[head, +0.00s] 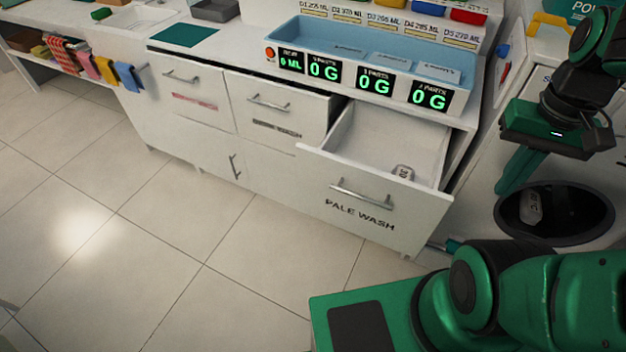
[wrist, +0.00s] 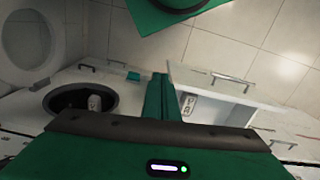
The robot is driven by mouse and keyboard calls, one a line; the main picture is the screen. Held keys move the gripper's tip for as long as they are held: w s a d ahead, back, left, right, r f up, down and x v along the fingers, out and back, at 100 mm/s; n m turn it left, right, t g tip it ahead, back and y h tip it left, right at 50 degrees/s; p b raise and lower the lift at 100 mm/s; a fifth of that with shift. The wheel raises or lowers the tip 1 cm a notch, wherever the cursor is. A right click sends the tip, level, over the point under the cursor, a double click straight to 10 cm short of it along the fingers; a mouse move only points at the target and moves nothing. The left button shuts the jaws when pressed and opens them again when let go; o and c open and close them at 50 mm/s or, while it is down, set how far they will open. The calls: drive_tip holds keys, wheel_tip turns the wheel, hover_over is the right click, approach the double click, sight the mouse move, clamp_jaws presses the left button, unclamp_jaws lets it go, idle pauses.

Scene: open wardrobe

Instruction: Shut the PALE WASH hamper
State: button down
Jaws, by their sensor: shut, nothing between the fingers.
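The PALE WASH hamper (head: 330,212) is a white pull-out drawer with a bar handle (head: 362,192) and black lettering on its front. It stands pulled out from the cabinet, open at the top. A small grey labelled item (head: 402,173) lies inside; it also shows in the wrist view (wrist: 188,104). My gripper (head: 504,188) is shut and empty, to the right of the hamper, apart from it in the head view. In the wrist view, my shut fingers (wrist: 160,80) point up the picture, with the hamper (wrist: 208,82) just to their right.
A dark round opening (head: 570,213) with a grey item (head: 532,208) inside lies below my gripper. Another drawer (head: 275,107) left of the hamper stands slightly out. A blue tray (head: 340,50) with green displays sits on the counter above. The tiled floor (head: 150,240) in front is clear.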

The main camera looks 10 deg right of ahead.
drive_tip(key=w+a+f+n+h, duration=0.1)
drive_tip(key=w+a+f+n, duration=0.1)
drive_tip(key=w+a+n, duration=0.2)
drive_tip(key=w+a+f+n+h, duration=0.1)
drive_tip(key=w+a+f+n, duration=0.1)
drive_tip(key=w+a+n, duration=0.3)
drive_tip(key=w+a+f+n+t, duration=0.1)
drive_tip(key=w+a+n, duration=0.3)
drive_tip(key=w+n, duration=0.4)
drive_tip(key=shift+w+a+f+n+h, duration=0.15)
drive_tip(key=shift+f+n+h, duration=0.35)
drive_tip(key=shift+n, duration=0.5)
drive_tip(key=w+a+f+n+t, duration=0.1)
drive_tip(key=w+a+f+n, duration=0.25)
drive_tip(key=a+n, duration=0.45)
drive_tip(key=n+t, duration=0.2)
drive_tip(key=n, duration=0.6)
approach(313, 181)
drive_tip(key=s+a+r, duration=0.2)
drive_tip(key=s+r, duration=0.1)
drive_tip(key=s, duration=0.3)
drive_tip(key=shift+w+d+f, duration=0.7)
drive_tip(key=shift+w+f, duration=0.4)
drive_tip(key=shift+f, duration=0.4)
drive_tip(key=shift+w+d+f, duration=0.7)
drive_tip(key=shift+w+f, duration=0.45)
drive_tip(key=shift+f, duration=0.3)
drive_tip(key=shift+w+d+f, duration=0.65)
drive_tip(key=shift+w+f, duration=0.45)
drive_tip(key=shift+f, duration=0.4)
